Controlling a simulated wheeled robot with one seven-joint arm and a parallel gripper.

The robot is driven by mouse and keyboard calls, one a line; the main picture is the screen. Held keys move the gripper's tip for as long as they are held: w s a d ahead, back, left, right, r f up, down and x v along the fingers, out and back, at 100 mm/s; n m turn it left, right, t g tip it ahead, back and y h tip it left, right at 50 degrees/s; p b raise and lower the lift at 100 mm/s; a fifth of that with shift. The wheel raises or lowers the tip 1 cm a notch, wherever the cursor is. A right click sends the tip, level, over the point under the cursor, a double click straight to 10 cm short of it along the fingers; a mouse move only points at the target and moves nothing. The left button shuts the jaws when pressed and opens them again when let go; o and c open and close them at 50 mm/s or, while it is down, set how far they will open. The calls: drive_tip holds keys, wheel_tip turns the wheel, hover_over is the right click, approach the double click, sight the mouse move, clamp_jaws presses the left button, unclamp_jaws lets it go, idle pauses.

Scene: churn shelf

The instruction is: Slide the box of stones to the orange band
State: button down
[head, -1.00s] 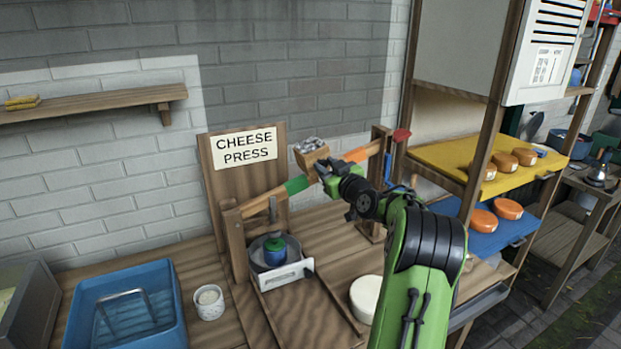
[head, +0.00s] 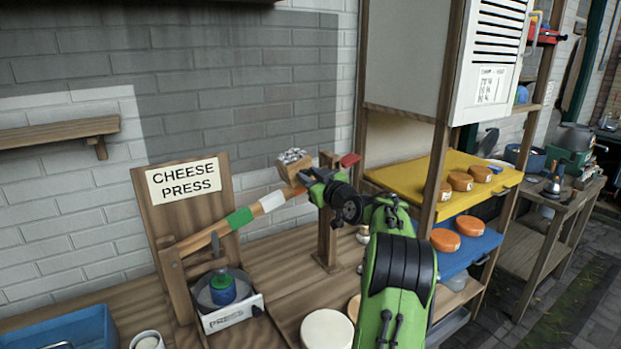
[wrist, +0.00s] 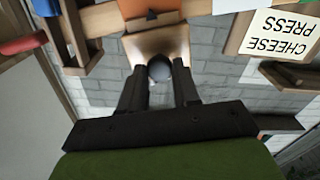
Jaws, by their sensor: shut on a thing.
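The wooden box of grey stones (head: 290,173) sits on the tilted wooden lever beam (head: 200,241), at the orange band (head: 296,191). Part of that band shows beside and below the box. The green band (head: 240,218) and white band (head: 271,201) are uncovered to its left. My gripper (head: 316,179) is at the box's right side. In the wrist view my gripper (wrist: 159,78) is shut on a round dark knob (wrist: 159,67) on the box (wrist: 160,43). An orange patch (wrist: 137,8) shows beyond the box. Exact centring on the band cannot be told.
An upright post (head: 328,222) with a red-tipped piece (head: 349,160) stands right of the box. A press pot (head: 222,290) is below the beam's left end. A shelf rack with a yellow tray (head: 415,184) of cheeses stands at right.

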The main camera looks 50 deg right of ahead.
drive_tip(key=c, duration=0.8)
unclamp_jaws()
drive_tip(key=shift+c, duration=0.2)
drive_tip(key=b+v, duration=0.3)
drive_tip(key=v, duration=1.2)
drive_tip(key=shift+s+a, duration=0.2)
drive_tip(key=shift+s, duration=0.15)
